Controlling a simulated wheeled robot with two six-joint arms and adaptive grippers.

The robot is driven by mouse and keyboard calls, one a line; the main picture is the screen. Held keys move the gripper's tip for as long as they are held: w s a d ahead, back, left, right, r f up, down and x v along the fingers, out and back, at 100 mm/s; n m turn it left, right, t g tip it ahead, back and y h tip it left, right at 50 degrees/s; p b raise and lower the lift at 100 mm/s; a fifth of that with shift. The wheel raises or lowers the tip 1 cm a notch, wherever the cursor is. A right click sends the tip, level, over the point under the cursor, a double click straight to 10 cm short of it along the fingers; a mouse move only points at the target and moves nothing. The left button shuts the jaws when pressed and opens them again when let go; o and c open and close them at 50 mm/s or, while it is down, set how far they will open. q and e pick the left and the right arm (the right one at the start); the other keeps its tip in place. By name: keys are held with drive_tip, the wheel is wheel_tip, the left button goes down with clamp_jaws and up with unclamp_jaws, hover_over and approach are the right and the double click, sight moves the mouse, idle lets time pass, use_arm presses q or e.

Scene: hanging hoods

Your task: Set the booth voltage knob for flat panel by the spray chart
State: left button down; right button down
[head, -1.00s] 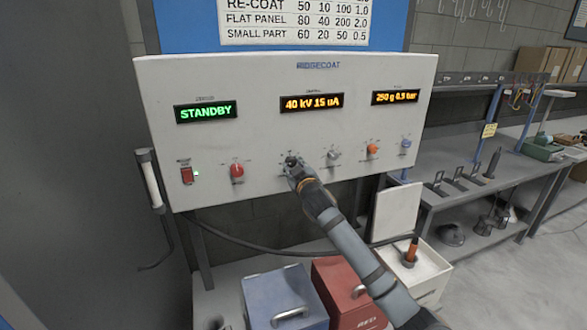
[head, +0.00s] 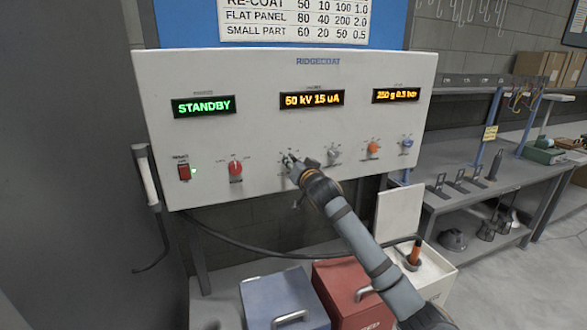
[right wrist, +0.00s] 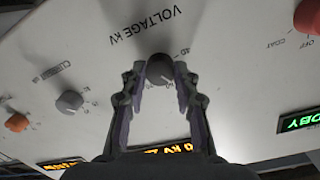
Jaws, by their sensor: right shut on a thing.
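The spray chart (head: 297,18) hangs above the white control panel (head: 250,135); its FLAT PANEL row reads 80, 40, 200, 2.0. The middle display (head: 312,100) seems to read 50 kV 15 uA. My right gripper (head: 293,164) is at the knob below that display and largely hides it. In the right wrist view, the dark round voltage knob (right wrist: 159,69), labelled VOLTAGE kV, sits between the two fingertips of my right gripper (right wrist: 160,76), which are shut on its sides. My left gripper is not in view.
The left display (head: 204,106) reads STANDBY. A red knob (head: 235,168) lies left of the gripper; grey (head: 334,152), orange (head: 373,147) and blue (head: 407,141) knobs lie right. A blue box (head: 280,295) and red box (head: 350,290) stand below the panel.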

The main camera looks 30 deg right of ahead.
use_arm(q)
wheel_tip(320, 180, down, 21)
drive_tip(key=b, duration=2.1)
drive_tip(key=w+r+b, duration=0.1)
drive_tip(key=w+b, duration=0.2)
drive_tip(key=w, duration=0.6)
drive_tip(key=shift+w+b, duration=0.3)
drive_tip(key=shift+b, duration=0.1)
use_arm(e)
drive_tip(key=shift+d+f+m+t+y, duration=0.15)
drive_tip(key=shift+m+t+y, duration=0.2)
drive_tip(key=shift+m, duration=6.05)
drive_tip(key=shift+a+f+m+t+y, duration=0.1)
drive_tip(key=shift+m+t+y, duration=0.2)
drive_tip(key=shift+m, duration=6.1)
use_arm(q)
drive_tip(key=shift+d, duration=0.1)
use_arm(e)
drive_tip(key=c, duration=1)
unclamp_jaws()
drive_tip(key=shift+r, duration=0.1)
